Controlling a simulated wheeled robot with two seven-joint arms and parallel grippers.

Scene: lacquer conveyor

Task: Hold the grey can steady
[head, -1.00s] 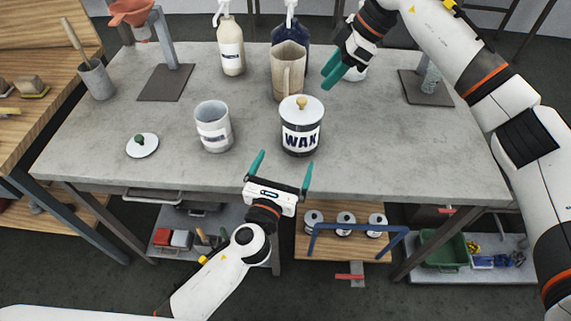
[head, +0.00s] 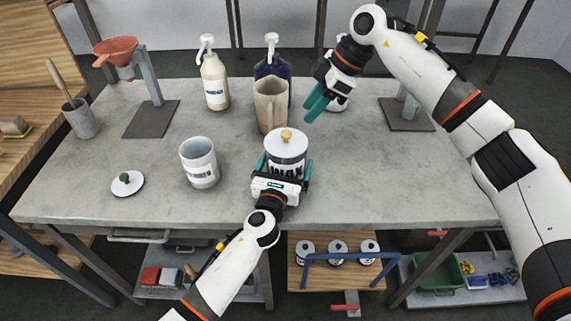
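A dark can (head: 287,150) with a white WAX label, white lid and wooden knob stands upright near the table's front edge. My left gripper (head: 284,165) reaches it from the front, with one teal finger on each side. The fingers look spread about as wide as before; contact with the can is unclear. The gripper body hides the can's lower part. A light grey open can (head: 199,163) with a label stands upright to the left, apart from both grippers. My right gripper (head: 316,103) hangs above the table behind the WAX can; its finger gap is unclear.
A beige jug (head: 270,106) stands behind the WAX can, before a blue pump bottle (head: 273,66). A white pump bottle (head: 215,82) stands left of them. A loose lid with a green knob (head: 127,183) lies at left. The table (head: 370,185) is clear at right front.

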